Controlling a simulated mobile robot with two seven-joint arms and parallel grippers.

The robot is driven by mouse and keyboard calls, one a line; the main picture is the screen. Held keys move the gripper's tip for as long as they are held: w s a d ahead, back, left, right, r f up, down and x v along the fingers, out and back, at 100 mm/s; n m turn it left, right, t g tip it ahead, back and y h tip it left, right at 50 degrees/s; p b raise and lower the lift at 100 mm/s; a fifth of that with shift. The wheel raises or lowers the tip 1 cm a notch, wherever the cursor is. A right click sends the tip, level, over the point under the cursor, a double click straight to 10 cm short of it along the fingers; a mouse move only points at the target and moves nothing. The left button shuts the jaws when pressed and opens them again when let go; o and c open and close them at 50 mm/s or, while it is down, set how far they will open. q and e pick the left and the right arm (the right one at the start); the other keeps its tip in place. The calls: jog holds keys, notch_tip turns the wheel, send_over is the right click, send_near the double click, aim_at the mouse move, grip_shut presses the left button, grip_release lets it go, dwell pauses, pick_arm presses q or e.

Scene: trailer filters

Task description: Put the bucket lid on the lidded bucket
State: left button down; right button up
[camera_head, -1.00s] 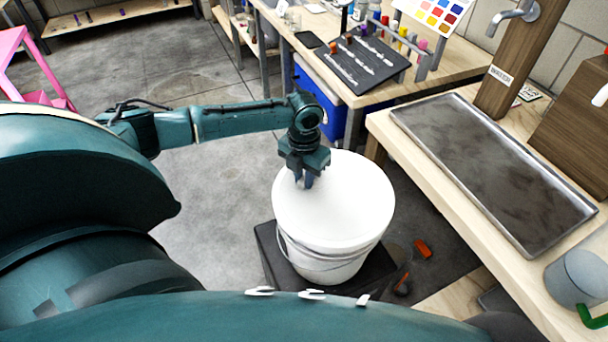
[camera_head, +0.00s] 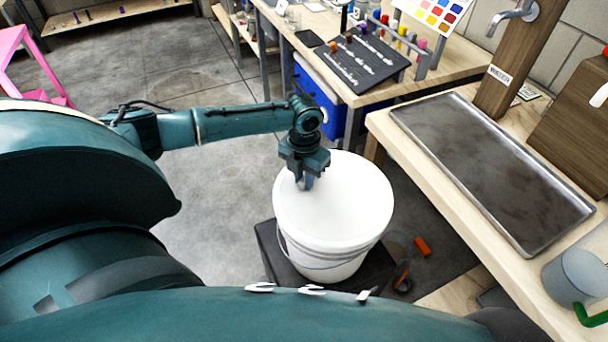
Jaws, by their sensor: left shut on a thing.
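The white bucket (camera_head: 330,262) with a wire handle stands upright on a dark square base. The white round bucket lid (camera_head: 345,195) covers its top and looks level. I cannot tell whether the lid is fully seated around the rim. My left gripper (camera_head: 306,184) is over the lid's left part, pointing down and shut on the lid. The part between its fingertips is hidden. My right gripper is not in view.
A workbench with a metal tray (camera_head: 490,170) stands to the right, close to the bucket. A table with a black mat (camera_head: 358,62) is behind. An orange object (camera_head: 422,246) lies on the floor right of the bucket. The floor to the left is clear.

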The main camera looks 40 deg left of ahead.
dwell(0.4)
pick_arm(q)
jog(key=c, duration=0.8)
grip_release()
jog(key=shift+o, duration=0.2)
